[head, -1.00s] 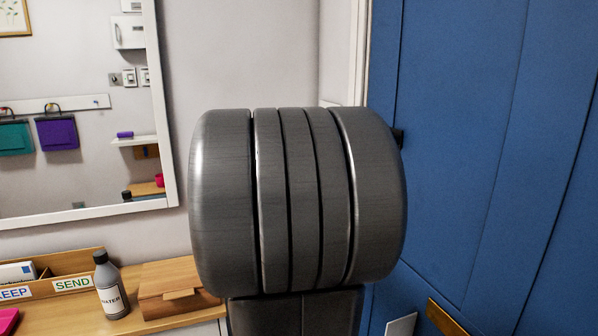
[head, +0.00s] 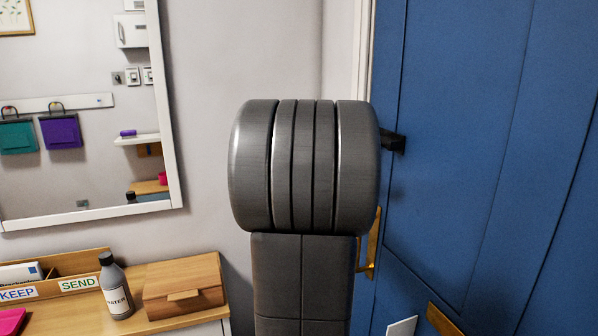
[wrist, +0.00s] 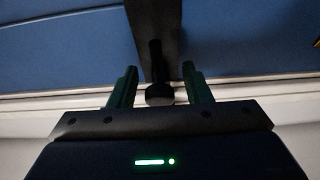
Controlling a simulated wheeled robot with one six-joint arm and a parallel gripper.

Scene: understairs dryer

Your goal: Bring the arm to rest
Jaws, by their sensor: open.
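My gripper (wrist: 158,90) is open in the wrist view, its two dark fingers apart and pointing toward the blue door (wrist: 60,55). A dark bar with a round black end (wrist: 159,94) shows between the fingers; I cannot tell whether they touch it. In the head view a large grey joint of my arm fills the middle and hides my gripper, at least mostly. A small black piece (head: 393,141) sticks out right of that joint against the blue door (head: 470,130); I cannot tell what it belongs to.
A brass handle (head: 372,245) shows on the door beside my arm. At lower left, a wooden-topped cabinet (head: 160,322) bears a grey bottle (head: 116,286), a wooden box (head: 184,288) and a KEEP/SEND sorter (head: 75,284). A white-framed mirror (head: 172,150) hangs above.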

